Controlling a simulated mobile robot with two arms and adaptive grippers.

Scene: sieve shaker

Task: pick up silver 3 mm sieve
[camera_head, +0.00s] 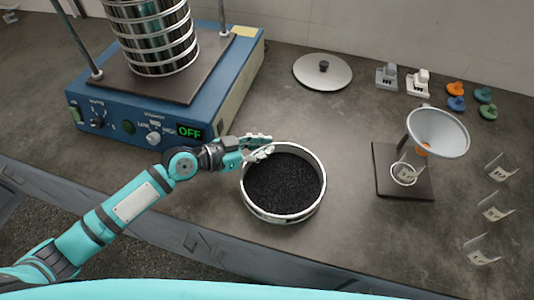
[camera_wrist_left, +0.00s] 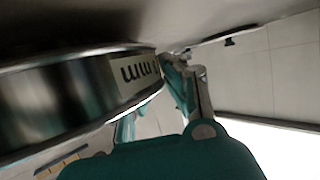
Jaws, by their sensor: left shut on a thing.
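A round silver sieve (camera_head: 284,217), filled with dark granules (camera_head: 283,183), is at the middle of the bench near its front edge. My left gripper (camera_head: 258,149) is shut on the sieve's upper left rim. The left wrist view shows the metal sieve wall (camera_wrist_left: 60,105) close up and upside down beside my left gripper (camera_wrist_left: 185,85). Its pale label (camera_wrist_left: 135,73) reads "mm", with the number partly hidden. I cannot tell whether the sieve touches the bench. My right gripper is not in view.
A blue shaker (camera_head: 170,125) showing "OFF" carries a sieve stack (camera_head: 155,40) at the back left. A round lid (camera_head: 322,72) lies behind the sieve. A funnel stand (camera_head: 400,185) stands to the right, with small scoops (camera_head: 492,212) beyond.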

